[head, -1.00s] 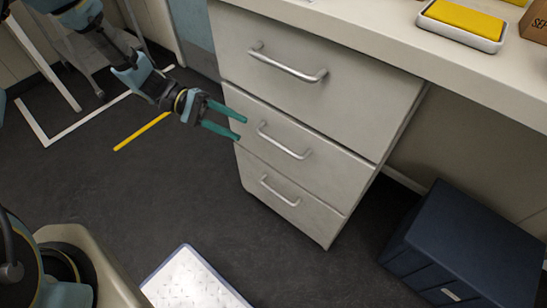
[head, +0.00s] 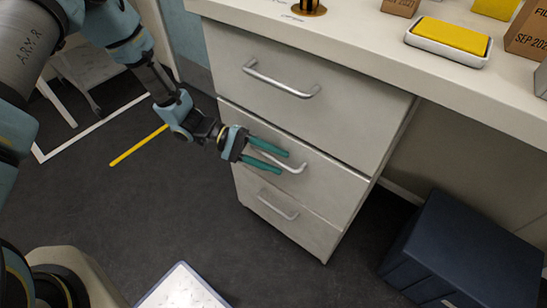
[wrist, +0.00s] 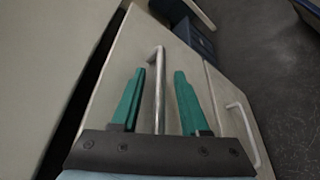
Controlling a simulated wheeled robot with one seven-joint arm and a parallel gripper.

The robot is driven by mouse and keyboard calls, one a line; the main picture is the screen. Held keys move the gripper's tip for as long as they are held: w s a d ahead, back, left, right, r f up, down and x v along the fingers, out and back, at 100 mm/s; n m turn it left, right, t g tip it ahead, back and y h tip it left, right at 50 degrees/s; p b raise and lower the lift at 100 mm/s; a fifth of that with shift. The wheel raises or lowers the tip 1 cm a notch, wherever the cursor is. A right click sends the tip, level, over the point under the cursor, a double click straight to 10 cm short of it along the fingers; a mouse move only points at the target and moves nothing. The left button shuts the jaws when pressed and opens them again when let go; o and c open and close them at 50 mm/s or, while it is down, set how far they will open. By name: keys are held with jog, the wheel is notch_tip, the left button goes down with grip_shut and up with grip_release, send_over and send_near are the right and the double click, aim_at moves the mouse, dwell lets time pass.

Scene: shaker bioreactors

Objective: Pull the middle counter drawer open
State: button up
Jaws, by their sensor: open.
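The middle counter drawer (head: 335,184) has a pale grey front and sits between an upper and a lower drawer. My gripper's two green fingers are open at this handle. In the wrist view the middle drawer's handle (wrist: 159,95) runs between the spread fingers (wrist: 160,73), with a visible gap on each side. I see no finger closed on it.
The upper drawer (head: 310,115) and lower drawer (head: 300,230) look shut. A dark blue box (head: 465,250) stands on the floor at right. The countertop (head: 370,55) overhangs above, holding a yellow-topped tray (head: 447,42) and boxes. Floor in front of the drawers is mostly clear.

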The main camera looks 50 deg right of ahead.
jog(key=shift+c, duration=0.4)
grip_shut()
dwell(1.0)
